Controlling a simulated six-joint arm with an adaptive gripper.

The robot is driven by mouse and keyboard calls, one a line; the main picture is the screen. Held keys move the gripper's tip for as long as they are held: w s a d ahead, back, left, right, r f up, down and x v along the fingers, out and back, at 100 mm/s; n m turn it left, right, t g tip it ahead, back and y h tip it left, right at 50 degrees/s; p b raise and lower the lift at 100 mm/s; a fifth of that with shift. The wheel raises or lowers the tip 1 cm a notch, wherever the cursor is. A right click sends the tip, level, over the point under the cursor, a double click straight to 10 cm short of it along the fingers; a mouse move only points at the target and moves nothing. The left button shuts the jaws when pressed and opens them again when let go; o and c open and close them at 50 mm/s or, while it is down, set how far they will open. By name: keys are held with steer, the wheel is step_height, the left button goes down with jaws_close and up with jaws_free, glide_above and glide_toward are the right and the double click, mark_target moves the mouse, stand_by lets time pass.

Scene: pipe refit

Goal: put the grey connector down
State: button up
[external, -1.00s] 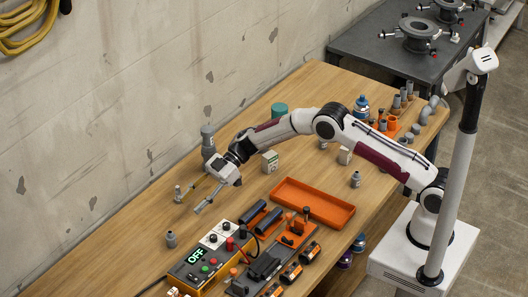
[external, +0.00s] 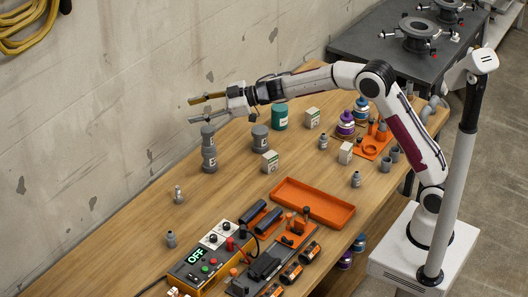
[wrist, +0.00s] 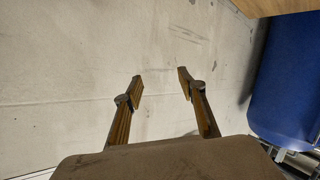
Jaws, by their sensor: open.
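A small grey connector (external: 178,195) stands upright on the wooden bench, left of the middle, in the external view. Similar small grey pieces stand at the bench's front left (external: 171,240), right of the orange tray (external: 355,180) and farther back (external: 323,142); I cannot tell for certain which one the task means. My gripper (external: 193,110) is open and empty, raised well above the bench and pointing left toward the wall. In the wrist view its two fingers (wrist: 160,82) are spread apart with only wall between them.
Stacked grey containers (external: 209,150) stand below my gripper, with another grey container (external: 260,138) to their right. An orange tray (external: 313,203) lies mid-bench. A control box reading OFF (external: 200,262) is at the front. Bench around the connector is clear.

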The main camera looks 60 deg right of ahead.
steer(key=s+d+r+m+t+h, duration=0.2)
steer(key=s+d+r+m+h, duration=0.3)
steer(key=d+r, duration=0.4)
steer(key=s+d+r+m+g+h, duration=0.1)
steer(key=s+d+h, duration=0.1)
steer(key=s+d, duration=0.4)
steer(key=s+d+m+g+h, duration=0.15)
steer(key=s+d, duration=0.25)
steer(key=s, duration=0.5)
steer(key=s+f+m+g, duration=0.1)
steer(key=s+f, duration=0.3)
steer(key=s, duration=0.7)
steer(key=s+f+m+g, duration=0.1)
steer(key=s+f+g, duration=0.2)
steer(key=s, duration=0.9)
steer(key=s+a+f+m+g, duration=0.1)
steer(key=s+f, duration=0.5)
steer(key=s, duration=0.6)
steer(key=shift+g, duration=0.55)
steer(key=shift+o, duration=0.5)
steer(key=shift+a+y, duration=0.1)
steer(key=shift+y, duration=0.15)
